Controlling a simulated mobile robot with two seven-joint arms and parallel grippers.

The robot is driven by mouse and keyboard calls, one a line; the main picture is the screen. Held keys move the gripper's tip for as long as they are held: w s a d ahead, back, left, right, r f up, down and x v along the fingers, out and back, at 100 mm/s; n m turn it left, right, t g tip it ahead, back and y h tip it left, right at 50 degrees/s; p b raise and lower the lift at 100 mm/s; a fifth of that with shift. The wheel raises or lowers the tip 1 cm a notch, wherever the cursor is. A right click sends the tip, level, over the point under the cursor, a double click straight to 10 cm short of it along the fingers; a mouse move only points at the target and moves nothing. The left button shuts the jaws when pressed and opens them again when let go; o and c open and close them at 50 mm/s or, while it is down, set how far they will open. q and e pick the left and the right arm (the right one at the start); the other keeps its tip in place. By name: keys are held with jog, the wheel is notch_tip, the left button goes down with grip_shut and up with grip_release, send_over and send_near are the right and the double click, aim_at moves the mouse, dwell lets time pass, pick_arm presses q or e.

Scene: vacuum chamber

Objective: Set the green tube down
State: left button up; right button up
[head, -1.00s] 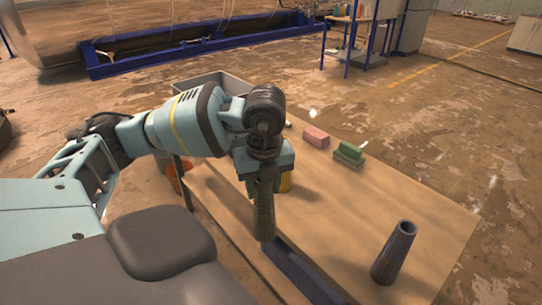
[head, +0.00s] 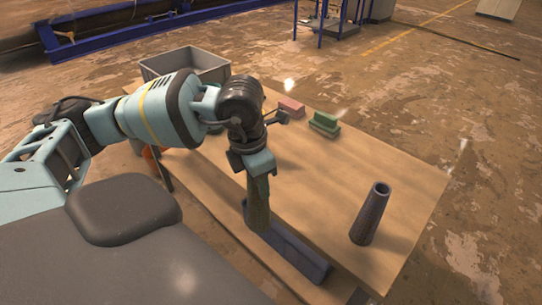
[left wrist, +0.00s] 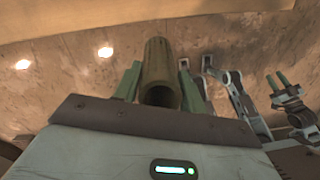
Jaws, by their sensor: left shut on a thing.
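The green tube (head: 258,212) is upright and olive green. My left gripper (head: 254,178), pointing down, is shut on its upper part. In the head view the tube's lower end meets the far-left part of a long dark grey bar (head: 295,254) at the table's near edge; I cannot tell whether it touches. The left wrist view shows the tube's hollow end (left wrist: 160,92) between green fingers. My right gripper (left wrist: 276,80) shows at the right of the left wrist view, its two fingers apart and empty.
A dark tapered tube (head: 370,214) stands upright on the wooden table (head: 320,185) at the right. Green blocks (head: 324,124) and a pink block (head: 291,106) lie towards the back. A grey bin (head: 184,61) is at the far left. The table's middle is clear.

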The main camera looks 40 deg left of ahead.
pick_arm(q)
jog(key=m, duration=0.1)
jog(key=d+m, duration=0.1)
jog(key=m, duration=0.2)
jog(key=shift+s+d+f, duration=0.1)
jog(key=shift+d+f, duration=0.1)
jog(key=shift+f, duration=0.05)
jog(key=m, duration=0.2)
jog(key=d+m, duration=0.1)
jog(key=m, duration=0.1)
jog(key=shift+s+d+f+g+h, duration=0.1)
jog(key=shift+d+f+g+h, duration=0.1)
jog(key=shift+g+h, duration=0.1)
jog(key=s+d+f+m+g+y, duration=0.1)
jog(key=d+m, duration=0.5)
jog(key=m, duration=1.7)
jog(key=shift+s+d+f+g, duration=0.2)
jog(key=shift+s+f+g, duration=0.3)
jog(key=shift+s+f, duration=0.15)
